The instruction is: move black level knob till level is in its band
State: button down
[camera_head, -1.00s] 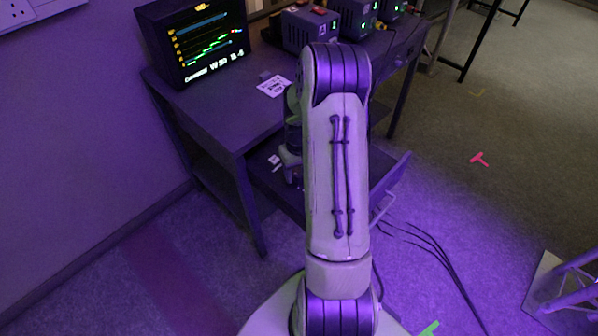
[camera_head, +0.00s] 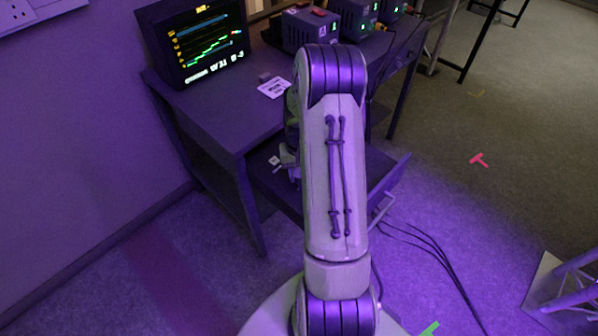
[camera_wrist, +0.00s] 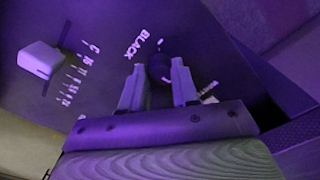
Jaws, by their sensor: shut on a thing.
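The black level knob (camera_wrist: 160,66) is a small dark knob beside the printed word BLACK in the wrist view. My gripper (camera_wrist: 158,84) has its two pale fingers on either side of the knob and is shut on it. In the head view my arm hides the knob, and only a little of my gripper shows beside the arm at the open drawer. The monitor (camera_head: 196,40) at the back left of the desk shows a green stepped trace, coloured lines and a line of text at the bottom too small to read surely.
A pale slider cap (camera_wrist: 41,58) stands on the panel left of the knob, next to a printed scale. Several dark boxes with green lights (camera_head: 312,27) line the desk's back. A white card (camera_head: 273,87) lies on the desk. Cables (camera_head: 425,240) trail on the floor at right.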

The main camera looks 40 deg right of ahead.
jog(key=m, duration=1.1)
jog(key=shift+p, duration=0.3)
jog(key=shift+m, duration=1.9)
jog(key=c, duration=0.8)
grip_release()
jog(key=shift+c, duration=0.2)
notch_tip(320, 180, up, 16)
jog(key=p, duration=0.4)
jog(key=shift+p, duration=0.4)
